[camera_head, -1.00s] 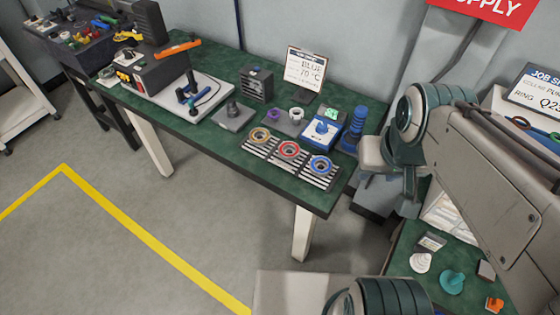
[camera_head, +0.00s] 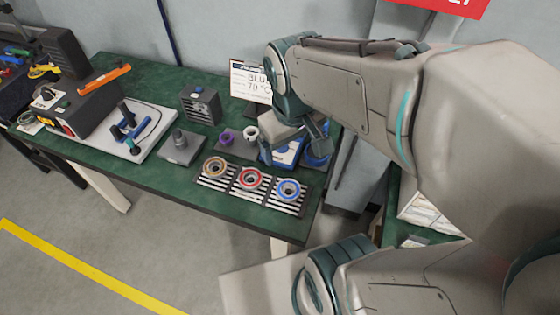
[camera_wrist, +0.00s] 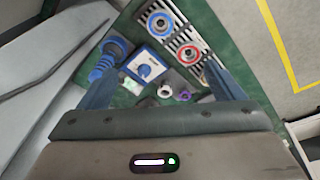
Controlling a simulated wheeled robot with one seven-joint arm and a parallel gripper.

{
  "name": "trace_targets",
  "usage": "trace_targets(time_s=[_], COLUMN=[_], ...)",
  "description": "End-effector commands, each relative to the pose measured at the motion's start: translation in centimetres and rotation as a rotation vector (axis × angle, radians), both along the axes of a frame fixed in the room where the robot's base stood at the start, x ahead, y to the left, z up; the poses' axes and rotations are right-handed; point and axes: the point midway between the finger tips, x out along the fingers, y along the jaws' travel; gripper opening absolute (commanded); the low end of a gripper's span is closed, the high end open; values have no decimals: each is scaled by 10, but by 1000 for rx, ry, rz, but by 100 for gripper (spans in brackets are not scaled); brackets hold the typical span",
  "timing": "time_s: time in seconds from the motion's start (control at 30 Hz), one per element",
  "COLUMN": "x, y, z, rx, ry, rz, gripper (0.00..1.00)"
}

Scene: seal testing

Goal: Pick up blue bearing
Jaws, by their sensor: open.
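The blue bearing (camera_head: 288,188) is a blue ring with a grey centre. It lies on the right end of a slatted rack (camera_head: 300,208), beside a red bearing (camera_head: 250,179) and a tan one (camera_head: 214,167). In the wrist view the blue bearing (camera_wrist: 160,23) is near the top, beyond my fingers, with the red one (camera_wrist: 189,54) lower right. My gripper (camera_head: 305,143) is above the back right of the table, behind and above the blue bearing, apart from it. In the wrist view my gripper (camera_wrist: 161,72) is open and empty, its fingers spread wide.
A blue-and-white device (camera_wrist: 147,66) and a ribbed blue post (camera_wrist: 108,62) stand near the rack; my gripper partly hides them in the head view. A small purple ring (camera_head: 227,137), a white ring (camera_head: 251,132) and a sign (camera_head: 250,82) are behind the rack. The green table (camera_head: 215,191) is clear along its front.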

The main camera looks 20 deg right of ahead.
Motion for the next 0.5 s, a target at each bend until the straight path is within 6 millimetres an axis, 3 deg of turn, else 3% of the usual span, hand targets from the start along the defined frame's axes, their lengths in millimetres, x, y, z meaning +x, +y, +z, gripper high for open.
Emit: trace_targets(time_s=[0.03, 0.3, 0.5], x=[9, 51, 71], y=[3, 22, 38], z=[-14, -69, -103], rx=[-32, -180, -240], ry=[54, 309, 443], rz=[70, 461, 680], gripper=[88, 88, 88])
